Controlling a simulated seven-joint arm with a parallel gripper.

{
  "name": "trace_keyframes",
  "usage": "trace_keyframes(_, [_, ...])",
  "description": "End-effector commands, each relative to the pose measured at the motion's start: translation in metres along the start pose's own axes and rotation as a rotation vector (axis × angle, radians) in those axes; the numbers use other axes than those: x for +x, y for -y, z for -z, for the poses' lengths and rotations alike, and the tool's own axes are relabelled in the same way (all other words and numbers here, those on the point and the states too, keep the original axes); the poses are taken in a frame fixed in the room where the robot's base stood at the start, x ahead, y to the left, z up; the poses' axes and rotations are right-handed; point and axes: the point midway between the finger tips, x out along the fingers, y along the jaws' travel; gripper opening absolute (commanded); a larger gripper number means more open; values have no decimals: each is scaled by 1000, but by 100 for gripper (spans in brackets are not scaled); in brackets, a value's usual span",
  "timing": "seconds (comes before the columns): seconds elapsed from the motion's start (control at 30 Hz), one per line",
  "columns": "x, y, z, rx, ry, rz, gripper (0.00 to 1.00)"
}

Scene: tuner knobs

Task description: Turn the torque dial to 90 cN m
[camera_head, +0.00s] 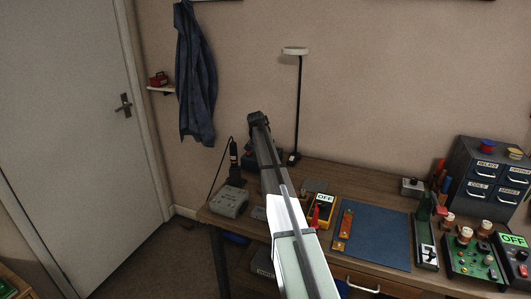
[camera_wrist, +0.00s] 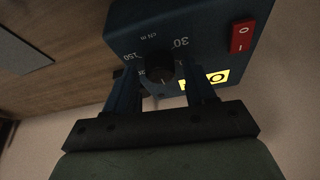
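The torque dial (camera_wrist: 160,68) is a dark round knob on the face of a blue box (camera_wrist: 205,22) in the wrist view. Pale figures 150 and 30 stand beside it, and the face appears upside down. My gripper (camera_wrist: 158,80) has its two dark fingers spread, one on each side of the dial. I cannot tell whether either finger touches the knob. The dial's pointer and exact setting are too dark to read. In the head view my arm largely hides the blue box (camera_head: 278,154) at the back of the bench.
The box carries a red switch (camera_wrist: 242,36) and a yellow label (camera_wrist: 218,77). On the bench (camera_head: 330,176), a grey device (camera_head: 229,202) and a black lamp (camera_head: 298,100) stand near the box.

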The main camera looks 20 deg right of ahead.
Motion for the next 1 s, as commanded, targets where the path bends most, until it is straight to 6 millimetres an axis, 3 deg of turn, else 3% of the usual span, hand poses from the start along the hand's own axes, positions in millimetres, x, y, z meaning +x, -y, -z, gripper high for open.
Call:
trace_keyframes(0.27, [-1, 0, 0, 0, -1, 1, 59])
trace_keyframes(0.47, [-15, 0, 0, 0, -2, 2, 59])
trace_keyframes(1.0, [-112, 0, 0, 0, -2, 2, 59])
